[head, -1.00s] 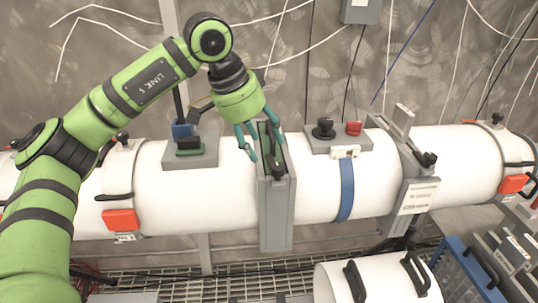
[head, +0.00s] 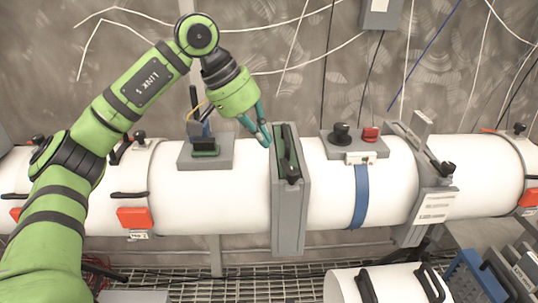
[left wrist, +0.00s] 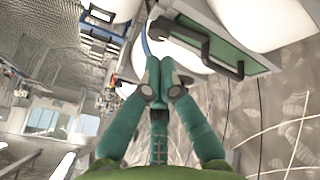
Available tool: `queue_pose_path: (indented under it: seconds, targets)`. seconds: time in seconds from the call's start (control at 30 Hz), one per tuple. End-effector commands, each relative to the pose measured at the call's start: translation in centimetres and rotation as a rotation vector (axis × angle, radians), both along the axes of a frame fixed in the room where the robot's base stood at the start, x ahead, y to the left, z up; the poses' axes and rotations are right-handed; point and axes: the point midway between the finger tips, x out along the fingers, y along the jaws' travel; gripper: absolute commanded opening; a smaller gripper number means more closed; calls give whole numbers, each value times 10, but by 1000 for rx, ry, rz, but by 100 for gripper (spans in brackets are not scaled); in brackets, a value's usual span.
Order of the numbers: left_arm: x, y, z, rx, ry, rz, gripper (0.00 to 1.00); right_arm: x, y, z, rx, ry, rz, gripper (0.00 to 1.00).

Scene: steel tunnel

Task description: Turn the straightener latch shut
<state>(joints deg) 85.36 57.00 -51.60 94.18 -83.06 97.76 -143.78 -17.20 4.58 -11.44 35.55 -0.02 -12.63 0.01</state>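A grey upright housing (head: 290,215) wraps the white pipe at mid-view, with a green-edged top. A long black bar (head: 290,155), which looks like the straightener latch, lies along that top, pointing from the wall toward me. The bar and green panel also show at the upper right of the left wrist view (left wrist: 208,45). My left gripper (head: 264,137) is just left of the bar's far end, apart from it as far as I can see. Its teal fingertips are together in the left wrist view (left wrist: 160,88), with nothing seen between them. My right gripper is out of view.
A grey box with a black knob and red button (head: 355,143) sits right of the housing. A clamp with a black handle (head: 435,165) is farther right. A grey block (head: 205,150) with a blue-and-black lever is at left. A loose white cylinder (head: 385,285) lies at front.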

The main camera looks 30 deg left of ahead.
Motion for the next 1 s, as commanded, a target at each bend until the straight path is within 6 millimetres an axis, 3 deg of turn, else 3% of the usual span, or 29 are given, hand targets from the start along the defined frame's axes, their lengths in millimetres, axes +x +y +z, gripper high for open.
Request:
queue_pose_path:
  seconds: [0.2,0.6,0.8,1.0]
  targets:
    - [0,27,-21,-312,246,551,0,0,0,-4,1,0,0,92]
    - [-5,83,-39,-819,756,1490,0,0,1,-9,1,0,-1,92]
    - [-6,102,-39,-970,929,1762,0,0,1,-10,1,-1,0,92]
    - [-5,103,-41,-1009,982,1834,0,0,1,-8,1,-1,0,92]
